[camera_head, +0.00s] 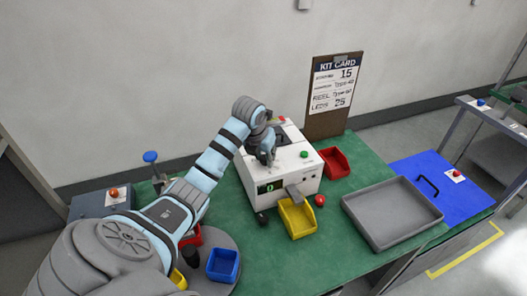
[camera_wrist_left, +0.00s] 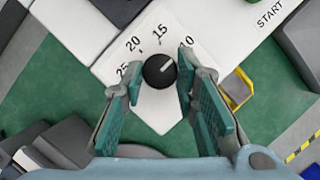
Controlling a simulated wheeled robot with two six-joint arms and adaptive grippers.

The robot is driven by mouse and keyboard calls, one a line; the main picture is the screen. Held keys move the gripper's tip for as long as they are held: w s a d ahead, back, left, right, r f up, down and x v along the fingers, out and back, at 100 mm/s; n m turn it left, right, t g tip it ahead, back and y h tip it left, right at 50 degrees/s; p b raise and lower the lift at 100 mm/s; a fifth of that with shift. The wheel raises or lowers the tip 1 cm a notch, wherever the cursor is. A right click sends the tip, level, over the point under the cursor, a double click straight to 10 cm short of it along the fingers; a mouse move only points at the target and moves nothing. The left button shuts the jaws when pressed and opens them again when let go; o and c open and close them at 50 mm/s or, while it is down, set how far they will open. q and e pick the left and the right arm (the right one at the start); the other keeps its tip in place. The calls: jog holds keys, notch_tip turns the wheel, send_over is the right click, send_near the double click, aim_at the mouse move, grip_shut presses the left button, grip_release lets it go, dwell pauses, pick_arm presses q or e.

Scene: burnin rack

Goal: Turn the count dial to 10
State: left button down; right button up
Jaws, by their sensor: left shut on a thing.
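The count dial (camera_wrist_left: 160,70) is a round black knob with a white line, on the white machine (camera_head: 292,178). Marks 25, 20 and 15 show around it, plus a numeral ending in 0, partly covered by a finger. The white line points up and right in the left wrist view, roughly toward that numeral. My left gripper (camera_wrist_left: 156,92) has its fingers on either side of the dial, shut on it. In the head view my left gripper (camera_head: 267,158) is over the machine's top and hides the dial. My right gripper is not in view.
The machine's display (camera_head: 270,187) shows a green 0. A yellow bin (camera_head: 297,218) stands below its chute, and a red bin (camera_head: 335,162) to the right. The kit card (camera_head: 334,90) stands behind. A grey tray (camera_head: 392,212) is on the right; green table is free in front.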

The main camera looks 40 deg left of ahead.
aim_at(260, 171)
pick_arm(q)
jog(key=c, duration=1.4)
grip_release()
jog(key=shift+c, duration=0.2)
jog(key=shift+o, duration=0.8)
jog(key=shift+w, duration=0.15)
jog(key=a+v, duration=0.1)
jog(key=v, duration=0.6)
jog(key=shift+d+r, duration=0.2)
jog(key=shift+d, duration=0.3)
